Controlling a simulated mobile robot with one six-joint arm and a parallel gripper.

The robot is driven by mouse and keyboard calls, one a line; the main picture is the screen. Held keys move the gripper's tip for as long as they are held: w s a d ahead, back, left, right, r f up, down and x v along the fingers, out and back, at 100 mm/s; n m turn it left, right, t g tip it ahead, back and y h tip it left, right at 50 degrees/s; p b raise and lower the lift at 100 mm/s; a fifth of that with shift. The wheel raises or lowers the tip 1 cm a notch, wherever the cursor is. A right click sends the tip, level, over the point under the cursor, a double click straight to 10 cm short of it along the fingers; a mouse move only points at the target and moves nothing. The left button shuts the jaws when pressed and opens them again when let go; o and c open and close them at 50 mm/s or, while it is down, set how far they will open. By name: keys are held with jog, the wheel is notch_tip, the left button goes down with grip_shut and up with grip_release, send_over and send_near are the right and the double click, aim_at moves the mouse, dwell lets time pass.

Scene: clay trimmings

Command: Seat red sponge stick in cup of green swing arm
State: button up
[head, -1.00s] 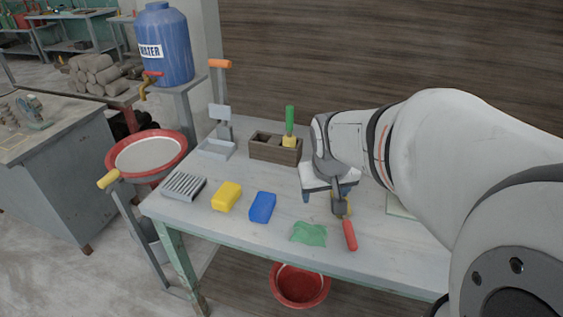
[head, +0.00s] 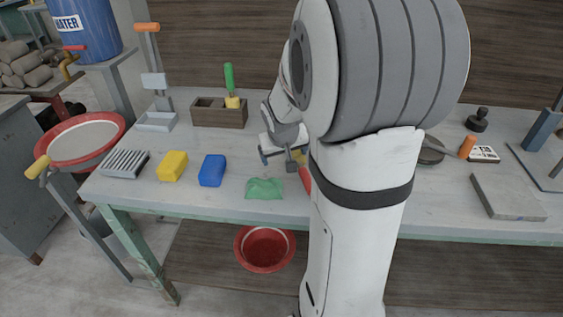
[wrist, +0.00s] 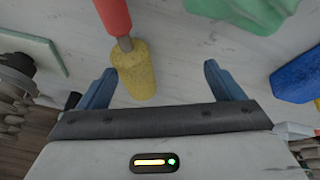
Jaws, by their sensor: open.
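The red sponge stick lies on the table, with its red handle (wrist: 112,14) and yellow sponge (wrist: 136,76) at the top left of the wrist view. In the head view its red handle (head: 305,180) shows partly, and my arm hides the rest. My gripper (wrist: 160,78) is open and empty. The sponge shows between its blue fingers, nearer the left one; I cannot tell the height gap. In the head view my gripper (head: 283,150) is over the table near the stick. I cannot make out a green swing arm or its cup.
A green cloth (head: 264,188), blue block (head: 212,170) and yellow block (head: 172,166) lie left of the stick. A wooden box (head: 215,117) behind holds a green-handled sponge stick (head: 229,78). A grey slab (head: 508,197) lies at right. My arm hides the table's middle.

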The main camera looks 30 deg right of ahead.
aim_at(282, 167)
notch_tip(282, 167, down, 3)
jog(key=shift+s+a+r, duration=0.1)
jog(key=shift+s+r, duration=0.05)
jog(key=shift+w+a+f, duration=0.1)
jog(key=shift+w+f, duration=0.15)
jog(key=shift+w, duration=0.2)
jog(key=shift+a+r, duration=0.1)
jog(key=shift+a, duration=0.1)
jog(key=shift+w+d, duration=0.15)
jog(key=shift+c, duration=1.3)
jog(key=shift+r, duration=0.3)
jog(key=c, duration=0.9)
